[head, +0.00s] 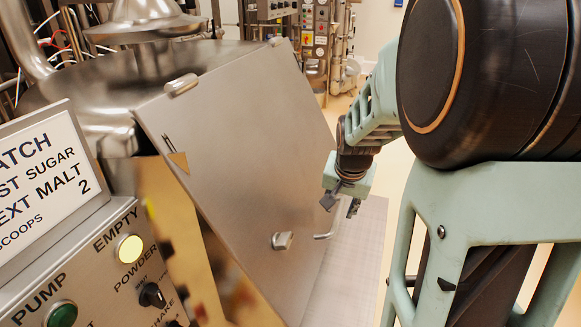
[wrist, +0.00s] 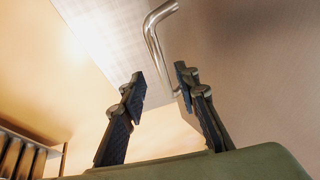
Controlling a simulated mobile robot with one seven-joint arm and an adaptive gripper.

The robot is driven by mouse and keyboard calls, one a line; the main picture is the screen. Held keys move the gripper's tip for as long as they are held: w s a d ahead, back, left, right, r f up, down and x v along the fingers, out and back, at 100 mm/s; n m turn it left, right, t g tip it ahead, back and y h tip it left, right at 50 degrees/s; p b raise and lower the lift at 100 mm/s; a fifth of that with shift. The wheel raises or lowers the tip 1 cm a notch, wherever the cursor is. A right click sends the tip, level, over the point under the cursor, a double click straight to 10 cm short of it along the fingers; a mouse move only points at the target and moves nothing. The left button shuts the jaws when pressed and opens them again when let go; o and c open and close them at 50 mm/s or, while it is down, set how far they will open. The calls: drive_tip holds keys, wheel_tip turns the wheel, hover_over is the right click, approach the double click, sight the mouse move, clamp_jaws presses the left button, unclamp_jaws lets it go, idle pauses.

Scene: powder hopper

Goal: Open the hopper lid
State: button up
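The hopper lid (head: 235,150) is a flat grey metal panel, sloping down from hinges at its top edge in the head view. I cannot tell whether the lid is ajar. My gripper (head: 341,203) is just off the lid's right edge, above the handle in the picture. In the wrist view my gripper (wrist: 160,78) is open and empty. The handle (wrist: 153,38) shows beyond the fingertips, roughly in line with the gap between them.
A control panel (head: 105,262) with a lit EMPTY button, a green PUMP button and knobs is at the lower left, below a white batch sign (head: 45,185). The metal hopper body (head: 95,85) and pipework stand behind. The floor to the right of the lid looks clear.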

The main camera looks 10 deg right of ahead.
sight(338, 215)
drive_tip(key=shift+x, duration=1.7)
clamp_jaws()
drive_tip(key=shift+r, duration=0.1)
